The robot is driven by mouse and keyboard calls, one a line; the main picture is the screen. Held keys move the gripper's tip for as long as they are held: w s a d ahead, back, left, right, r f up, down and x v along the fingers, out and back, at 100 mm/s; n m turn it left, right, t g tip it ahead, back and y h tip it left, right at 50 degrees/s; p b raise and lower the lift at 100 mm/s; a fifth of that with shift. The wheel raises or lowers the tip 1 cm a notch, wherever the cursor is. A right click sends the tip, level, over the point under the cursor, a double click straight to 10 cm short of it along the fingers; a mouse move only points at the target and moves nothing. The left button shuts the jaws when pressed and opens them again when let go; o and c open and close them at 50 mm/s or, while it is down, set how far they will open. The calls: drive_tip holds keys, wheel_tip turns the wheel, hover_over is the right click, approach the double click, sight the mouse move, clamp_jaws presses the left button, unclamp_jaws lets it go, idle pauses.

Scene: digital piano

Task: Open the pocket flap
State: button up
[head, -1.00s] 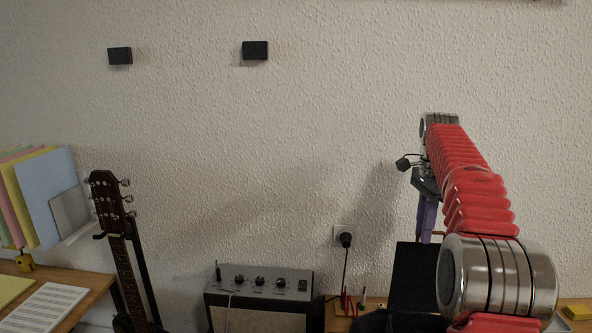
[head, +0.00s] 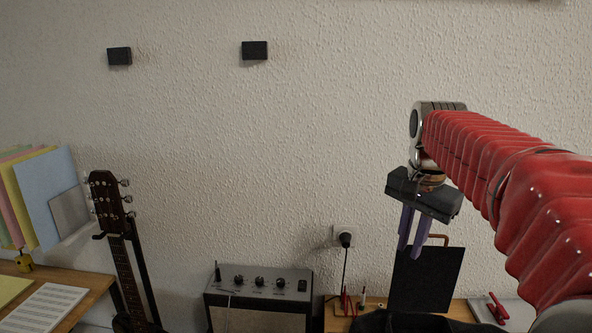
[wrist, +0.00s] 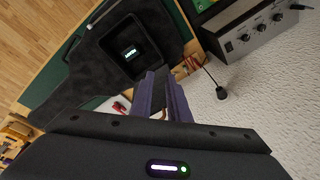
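The black bag (wrist: 85,65) lies on the bench in the wrist view. Its square pocket (wrist: 148,50) is uncovered, and a small device with a lit display (wrist: 130,52) shows inside. In the head view a dark flat panel (head: 427,282), which looks like the raised flap, stands upright with a copper-coloured loop (head: 438,239) at its top. My gripper (head: 410,250) points down at the panel's upper left edge. Its two purple fingers have a narrow gap between them and nothing clearly held; they also show in the wrist view (wrist: 162,76). Whether they touch the panel I cannot tell.
A grey amplifier (head: 258,297) stands left of the bench, with a guitar (head: 122,260) further left. A red clamp-like item (head: 498,308) lies at the right.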

drive_tip(key=s+a+f+n+t, duration=0.1)
drive_tip(key=s+a+f+n, duration=0.1)
drive_tip(key=s, duration=0.5)
drive_tip(key=s+a+f+n+t, duration=0.1)
drive_tip(key=s+a+f+n, duration=0.2)
drive_tip(key=s+f, duration=0.3)
drive_tip(key=s+a+f+n+t, duration=0.1)
drive_tip(key=s+f+n, duration=0.3)
drive_tip(key=s, duration=0.5)
drive_tip(key=shift+a+f+n+t, duration=0.2)
drive_tip(key=shift+a+n+t, duration=0.1)
drive_tip(key=shift+a+n, duration=0.3)
drive_tip(key=shift+s+a, duration=0.15)
drive_tip(key=shift+s, duration=0.05)
